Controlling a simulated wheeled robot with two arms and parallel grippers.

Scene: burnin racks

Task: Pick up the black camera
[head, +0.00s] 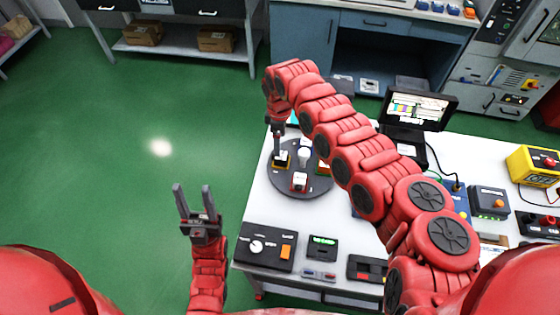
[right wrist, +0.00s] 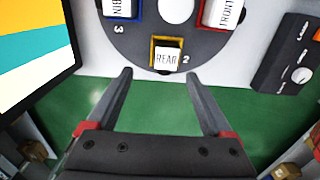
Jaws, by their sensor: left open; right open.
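I cannot make out a black camera for certain in either view. A dark round turntable (head: 287,186) on the white table carries several small blocks. In the right wrist view, a white block marked REAR (right wrist: 167,58) sits in a yellow frame on the turntable (right wrist: 210,57), by the number 2. My right gripper (right wrist: 158,76) is open and empty, its fingertips just short of this block. In the head view, my right arm reaches across the table and partly hides the turntable's right side. My left gripper (head: 194,204) is open and empty, left of the table over the floor.
A knob box (head: 265,247) and small devices line the table's near edge. A screen (head: 417,108) stands at the back and a yellow box (head: 533,165) at the right. In the wrist view, a block marked FRONT (right wrist: 222,14) is near. Green floor is clear at left.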

